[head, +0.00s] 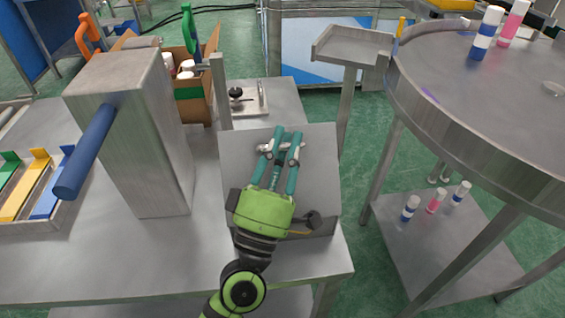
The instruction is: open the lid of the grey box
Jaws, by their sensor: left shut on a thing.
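The grey box (322,229) stands on the front right part of the steel table. Its flat grey lid (321,165) faces up towards me; I cannot tell whether it is raised at all. A small silver handle (265,147) is near the lid's far edge. My left gripper (287,138) reaches over the lid from the near side, its teal fingers shut on the handle. The gripper body hides the middle and near part of the lid. My right gripper is out of view.
A tall grey block with a blue bar (86,150) stands left of the box. A grey post (221,92) rises behind it. A cardboard box (196,108) holds several cans. A round steel table (480,110) with cans is at right. Bare tabletop (150,255) lies front left.

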